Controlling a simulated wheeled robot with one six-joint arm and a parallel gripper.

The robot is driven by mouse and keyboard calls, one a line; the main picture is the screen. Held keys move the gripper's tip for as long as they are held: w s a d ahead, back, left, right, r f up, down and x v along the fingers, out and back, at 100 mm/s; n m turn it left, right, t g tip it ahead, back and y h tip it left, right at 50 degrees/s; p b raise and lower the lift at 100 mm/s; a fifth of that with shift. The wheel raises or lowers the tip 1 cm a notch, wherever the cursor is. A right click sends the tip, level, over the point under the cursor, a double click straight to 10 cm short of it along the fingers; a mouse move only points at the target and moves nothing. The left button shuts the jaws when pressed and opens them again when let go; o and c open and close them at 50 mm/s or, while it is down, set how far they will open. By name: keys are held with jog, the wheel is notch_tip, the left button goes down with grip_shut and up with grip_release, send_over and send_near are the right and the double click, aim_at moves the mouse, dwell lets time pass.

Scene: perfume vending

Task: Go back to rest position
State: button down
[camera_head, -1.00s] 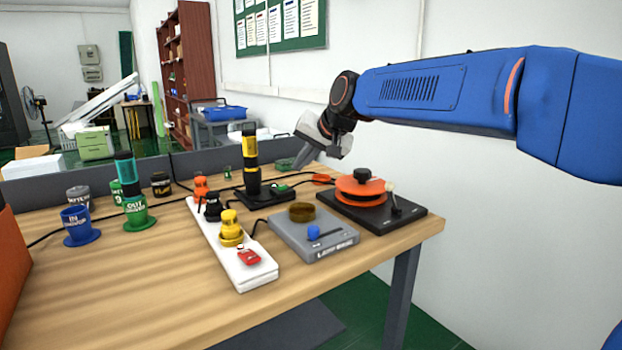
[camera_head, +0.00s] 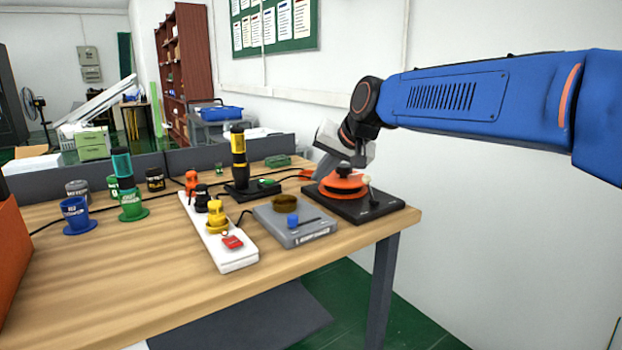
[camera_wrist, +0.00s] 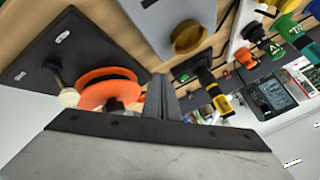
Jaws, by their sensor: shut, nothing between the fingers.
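My gripper (camera_head: 318,176) hangs from the blue arm at the right of the head view, above the back of the table and just behind an orange round device on a black base (camera_head: 358,208). In the wrist view my gripper (camera_wrist: 160,88) shows its fingers together with nothing between them. The orange device (camera_wrist: 105,88) is left of the fingers there, with its black plate (camera_wrist: 55,50). The head view does not show clearly whether the fingers touch anything.
The wooden table (camera_head: 150,265) holds a white power strip (camera_head: 238,258) with plugs, a grey box with a blue knob (camera_head: 295,225), a black and yellow tool (camera_head: 239,160), and green and blue cups at left. The air above the table's front is clear.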

jog(key=s+d+f+h, duration=0.1)
jog(key=s+d+f, duration=0.4)
jog(key=s+d, duration=0.4)
jog(key=s+d+f+h, duration=0.2)
jog(key=s+d+f, duration=0.3)
jog(key=s+d, duration=0.4)
jog(key=s+d+f+g+h, duration=0.1)
jog(key=s+d+f, duration=0.3)
jog(key=s+f, duration=0.2)
jog(key=s+d+f+g+h, duration=0.1)
jog(key=s+d+f, duration=0.3)
jog(key=s, duration=0.7)
notch_tip(320, 180, down, 2)
jog(key=shift+d+f+n, duration=0.2)
jog(key=shift+d+n, duration=0.05)
jog(key=shift+n, duration=0.15)
jog(key=shift+s, duration=0.1)
